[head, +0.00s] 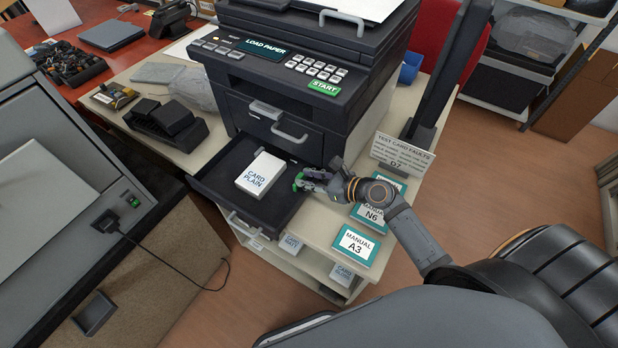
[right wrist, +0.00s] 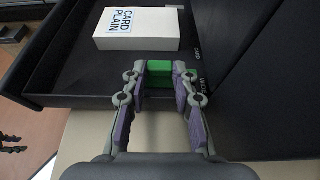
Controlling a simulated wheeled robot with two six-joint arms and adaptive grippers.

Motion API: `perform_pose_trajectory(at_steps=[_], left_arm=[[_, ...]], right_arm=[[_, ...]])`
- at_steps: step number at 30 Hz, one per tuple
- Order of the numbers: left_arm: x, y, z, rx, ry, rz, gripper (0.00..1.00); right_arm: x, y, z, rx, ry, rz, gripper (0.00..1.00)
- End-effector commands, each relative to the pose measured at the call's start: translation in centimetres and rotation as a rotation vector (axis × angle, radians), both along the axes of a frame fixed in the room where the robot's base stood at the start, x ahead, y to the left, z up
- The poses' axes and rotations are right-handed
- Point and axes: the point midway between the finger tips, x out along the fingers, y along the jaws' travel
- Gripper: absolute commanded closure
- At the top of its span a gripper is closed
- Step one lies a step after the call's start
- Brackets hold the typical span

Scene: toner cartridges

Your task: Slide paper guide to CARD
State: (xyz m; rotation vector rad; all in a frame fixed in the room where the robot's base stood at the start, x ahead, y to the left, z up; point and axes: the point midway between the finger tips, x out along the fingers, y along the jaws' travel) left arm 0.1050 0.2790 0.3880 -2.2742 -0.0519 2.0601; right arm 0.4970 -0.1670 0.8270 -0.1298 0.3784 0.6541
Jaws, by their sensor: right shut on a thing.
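The green paper guide (right wrist: 159,68) shows between the fingertips of my right gripper (right wrist: 160,82) in the right wrist view. The gripper is shut on it. In the head view my right gripper (head: 302,180) reaches in at the right side of the open paper tray (head: 222,164), and the guide is mostly hidden by the fingers. Small white lettering runs along the tray edge beside the guide; one mark seems to read CARD, but it is hard to read. A white pack marked CARD PLAIN (head: 262,175) lies in the tray; it also shows in the right wrist view (right wrist: 138,30).
The printer (head: 300,75) stands behind the tray, its screen reading LOAD PAPER. Manuals, including MANUAL A3 (head: 356,245), lie on the counter to the right. A sign (head: 402,153) stands behind them. A black desk unit (head: 170,122) is at the left.

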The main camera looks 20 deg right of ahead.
Motion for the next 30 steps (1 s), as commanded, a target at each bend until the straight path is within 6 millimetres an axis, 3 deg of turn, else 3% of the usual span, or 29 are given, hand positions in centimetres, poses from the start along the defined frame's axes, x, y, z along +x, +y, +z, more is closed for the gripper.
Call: perform_pose_trajectory(at_steps=[12, 23, 24, 25, 30], left_arm=[[0.0, 0.0, 3.1, 0.000, 0.000, 0.000, 0.60], [0.1, 0.0, 3.1, 0.000, -0.001, 0.000, 0.60], [0.1, 0.0, 3.1, 0.000, -0.001, 0.000, 0.60], [0.1, 0.0, 3.0, 0.000, -0.001, 0.000, 0.60], [0.1, 0.0, 3.0, 0.000, -0.001, 0.000, 0.60]], right_arm=[[5.2, 3.9, 0.3, 0.001, 0.000, -0.003, 1.00], [5.6, 4.3, 0.1, 0.002, -0.003, -0.001, 1.00], [5.6, 4.3, 0.1, 0.002, -0.003, -0.001, 0.67], [5.6, 4.3, 0.1, 0.002, -0.003, -0.001, 0.63], [5.6, 4.3, 0.1, 0.000, -0.001, -0.001, 0.62]])
